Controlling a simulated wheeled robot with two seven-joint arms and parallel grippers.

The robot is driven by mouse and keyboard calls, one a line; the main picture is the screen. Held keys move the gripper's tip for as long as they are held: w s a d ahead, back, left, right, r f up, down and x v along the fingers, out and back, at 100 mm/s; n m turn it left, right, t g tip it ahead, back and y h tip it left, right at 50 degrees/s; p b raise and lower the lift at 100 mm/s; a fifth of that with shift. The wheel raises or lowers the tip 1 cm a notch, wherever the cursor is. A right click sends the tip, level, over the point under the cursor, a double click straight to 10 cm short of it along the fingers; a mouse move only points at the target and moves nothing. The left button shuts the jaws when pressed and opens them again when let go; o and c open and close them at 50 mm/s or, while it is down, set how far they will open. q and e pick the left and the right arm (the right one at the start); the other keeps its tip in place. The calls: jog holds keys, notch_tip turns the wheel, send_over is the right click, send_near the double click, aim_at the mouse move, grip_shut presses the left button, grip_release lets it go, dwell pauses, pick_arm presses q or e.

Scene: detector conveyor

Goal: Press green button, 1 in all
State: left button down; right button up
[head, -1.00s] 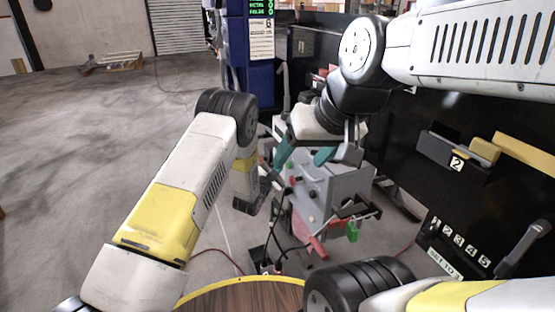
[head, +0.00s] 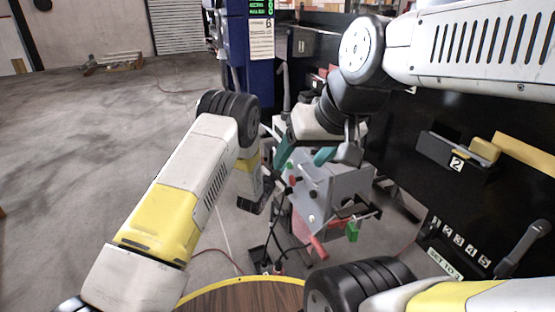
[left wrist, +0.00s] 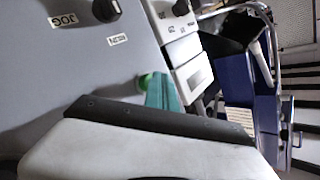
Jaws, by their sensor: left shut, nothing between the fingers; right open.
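The green button (left wrist: 143,82) shows in the left wrist view on a grey panel (left wrist: 55,65), partly hidden behind the teal fingers of my left gripper (left wrist: 161,92). The fingers are shut with nothing between them. Their tips overlap the button in the picture; I cannot tell whether they touch it.
A black knob (left wrist: 105,10) beside a JOG label and a white box with dials (left wrist: 182,25) are near the left gripper. The grey machine has red (head: 318,247) and green (head: 352,231) parts below. A black panel stands right; open floor lies left.

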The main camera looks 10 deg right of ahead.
pick_arm(q)
jog(key=shift+d, duration=0.35)
dwell(0.4)
jog(key=shift+a, duration=0.15)
jog(key=shift+s+a, duration=0.15)
jog(key=shift+a, duration=0.6)
jog(key=shift+a, duration=0.1)
jog(key=a, duration=0.2)
jog(key=s+a, duration=0.1)
jog(key=a, duration=0.1)
jog(key=shift+a, duration=0.4)
